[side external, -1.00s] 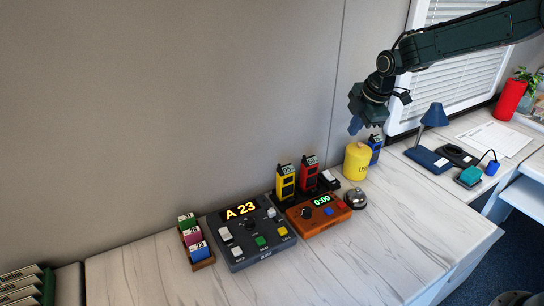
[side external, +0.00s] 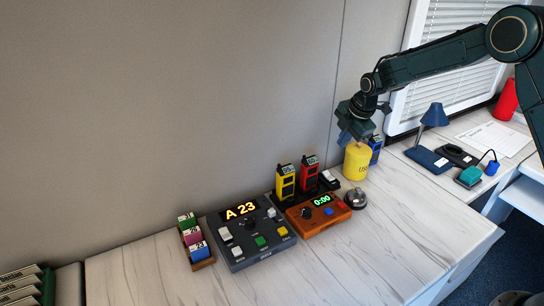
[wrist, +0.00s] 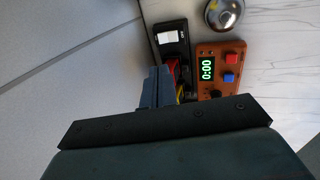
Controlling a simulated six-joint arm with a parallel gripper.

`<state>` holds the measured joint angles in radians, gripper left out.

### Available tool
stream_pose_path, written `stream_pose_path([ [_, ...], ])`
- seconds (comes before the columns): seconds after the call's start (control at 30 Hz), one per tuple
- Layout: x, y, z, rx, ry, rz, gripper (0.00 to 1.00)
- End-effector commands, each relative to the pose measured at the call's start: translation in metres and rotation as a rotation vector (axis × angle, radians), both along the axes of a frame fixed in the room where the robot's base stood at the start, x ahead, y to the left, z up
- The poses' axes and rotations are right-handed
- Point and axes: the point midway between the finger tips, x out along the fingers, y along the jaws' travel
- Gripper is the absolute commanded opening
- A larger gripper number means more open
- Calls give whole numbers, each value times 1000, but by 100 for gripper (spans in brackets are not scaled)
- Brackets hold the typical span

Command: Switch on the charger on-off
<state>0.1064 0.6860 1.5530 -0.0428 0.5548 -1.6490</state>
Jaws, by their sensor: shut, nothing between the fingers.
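The charger is a black base (side external: 293,196) against the wall, with a yellow handset (side external: 285,184) and a red handset (side external: 308,176) standing in it. At its right end is a white rocker switch (side external: 328,176). In the wrist view the white rocker (wrist: 168,38) shows on the black base, with small lettering beside it too small to read. My gripper (side external: 346,137) is shut and empty, in the air above and to the right of the switch. Its blue fingers (wrist: 158,88) hide part of the charger in the wrist view.
A yellow canister (side external: 356,162) stands close under my gripper, with a blue handset (side external: 376,148) behind it. An orange timer (side external: 318,214) reading 0:00 and a silver bell (side external: 355,199) sit in front. A grey console (side external: 250,236) showing A 23 is left. The front tabletop is clear.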

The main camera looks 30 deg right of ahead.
Motion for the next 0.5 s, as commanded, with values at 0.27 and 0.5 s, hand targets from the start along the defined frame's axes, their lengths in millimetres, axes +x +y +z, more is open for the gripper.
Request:
stream_pose_path([
  [0.27,5,0,-16,0,2,-1,0],
  [0.5,16,0,-44,0,2,-1,0],
])
